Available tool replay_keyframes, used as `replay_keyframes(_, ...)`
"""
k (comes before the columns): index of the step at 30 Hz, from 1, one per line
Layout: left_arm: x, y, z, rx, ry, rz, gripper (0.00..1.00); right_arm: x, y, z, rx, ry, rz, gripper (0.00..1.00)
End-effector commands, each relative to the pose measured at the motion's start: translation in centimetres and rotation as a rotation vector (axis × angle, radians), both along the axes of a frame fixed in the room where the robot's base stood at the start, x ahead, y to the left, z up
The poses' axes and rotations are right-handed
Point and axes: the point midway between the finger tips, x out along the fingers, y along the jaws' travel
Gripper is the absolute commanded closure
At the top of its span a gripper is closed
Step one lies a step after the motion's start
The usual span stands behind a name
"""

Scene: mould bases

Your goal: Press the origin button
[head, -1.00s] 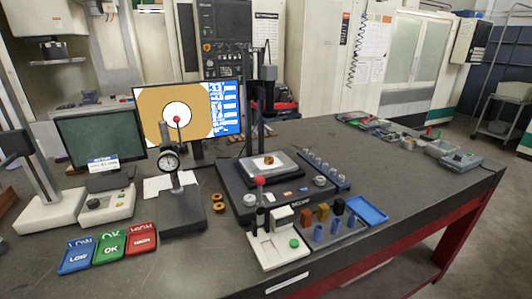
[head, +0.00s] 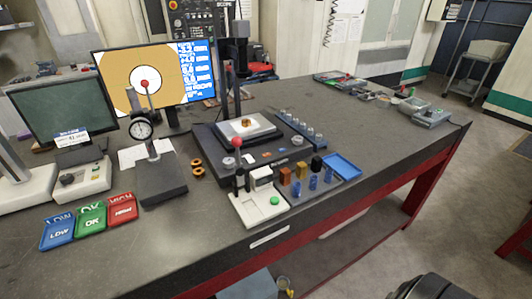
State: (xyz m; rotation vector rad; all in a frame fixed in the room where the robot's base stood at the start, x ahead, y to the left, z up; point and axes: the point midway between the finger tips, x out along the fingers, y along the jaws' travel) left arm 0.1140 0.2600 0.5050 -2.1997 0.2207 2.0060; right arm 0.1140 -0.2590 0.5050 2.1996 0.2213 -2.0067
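A measuring instrument with a dark base (head: 225,165), a pale stage (head: 250,132) and an upright column (head: 236,75) stands mid-table. A small gold part (head: 247,122) lies on the stage. In front is a white box (head: 258,205) with a red-knobbed lever (head: 236,142) and a green button (head: 274,201). Neither gripper is clearly in view.
The monitor (head: 160,75), dial gauge stand (head: 160,180) and blue (head: 58,232), green (head: 91,220) and red (head: 122,209) trays are left. A blue tray (head: 342,166) is right of the blocks. A dark shape (head: 430,288) enters bottom right.

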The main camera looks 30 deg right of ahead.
Motion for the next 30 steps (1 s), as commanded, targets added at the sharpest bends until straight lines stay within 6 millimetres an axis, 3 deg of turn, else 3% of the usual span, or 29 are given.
replay_keyframes(10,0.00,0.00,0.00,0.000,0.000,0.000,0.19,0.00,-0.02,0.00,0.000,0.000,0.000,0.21)
replay_keyframes(11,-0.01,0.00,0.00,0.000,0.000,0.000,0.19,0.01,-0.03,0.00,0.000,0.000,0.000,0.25)
replay_keyframes(15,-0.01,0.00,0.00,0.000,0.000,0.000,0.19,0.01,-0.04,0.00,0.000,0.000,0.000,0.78)
replay_keyframes(17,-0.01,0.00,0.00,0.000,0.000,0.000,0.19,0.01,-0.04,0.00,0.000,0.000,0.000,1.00)
replay_keyframes(30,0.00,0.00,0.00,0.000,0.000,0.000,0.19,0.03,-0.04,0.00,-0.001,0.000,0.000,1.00)
